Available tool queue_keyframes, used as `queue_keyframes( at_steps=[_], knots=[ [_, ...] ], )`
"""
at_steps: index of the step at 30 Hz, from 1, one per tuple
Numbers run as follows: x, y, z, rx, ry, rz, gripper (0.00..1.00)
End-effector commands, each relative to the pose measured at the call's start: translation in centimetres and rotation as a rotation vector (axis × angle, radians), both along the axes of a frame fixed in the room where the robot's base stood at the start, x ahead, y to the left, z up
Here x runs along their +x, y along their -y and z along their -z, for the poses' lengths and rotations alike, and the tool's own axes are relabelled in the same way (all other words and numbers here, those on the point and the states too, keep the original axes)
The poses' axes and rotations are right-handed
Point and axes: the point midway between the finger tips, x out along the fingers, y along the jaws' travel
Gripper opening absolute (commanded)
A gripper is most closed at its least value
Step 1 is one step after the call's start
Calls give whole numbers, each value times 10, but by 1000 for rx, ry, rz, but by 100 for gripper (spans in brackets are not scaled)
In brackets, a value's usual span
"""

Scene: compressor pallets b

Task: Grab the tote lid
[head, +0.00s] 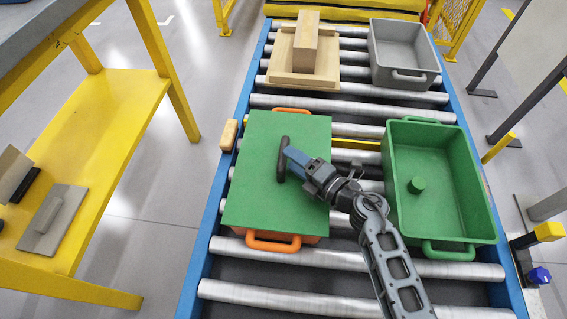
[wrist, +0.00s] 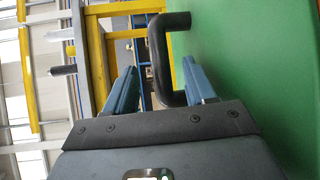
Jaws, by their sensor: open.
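The green tote lid (head: 258,205) lies flat on an orange tote (head: 272,243) on the roller conveyor. A dark bar handle (head: 281,165) stands up from the lid's middle. My gripper (head: 291,158) is low over the lid, right at the handle. In the wrist view my gripper (wrist: 160,78) has its two blue fingers spread apart. The dark handle (wrist: 159,60) shows between and beyond them, with the lid (wrist: 250,70) filling the right side. I cannot tell whether either finger touches the handle. The gripper partly hides the handle in the head view.
A grey tote (head: 405,50) and a wooden block on a board (head: 303,65) sit farther back. A tan block (head: 229,134) rests at the conveyor's left edge. A yellow bench (head: 105,125) stands left.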

Motion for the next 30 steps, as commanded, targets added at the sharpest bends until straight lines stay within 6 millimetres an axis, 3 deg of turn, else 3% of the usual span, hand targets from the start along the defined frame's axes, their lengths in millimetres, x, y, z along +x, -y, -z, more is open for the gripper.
queue_keyframes(
  at_steps=[6, 13, 30],
  knots=[
    [21, -18, 7, 0, 0, -1, 55],
    [22, -19, 6, 2, -1, 0, 54],
    [21, -18, 6, 2, -1, 0, 0]
  ],
)
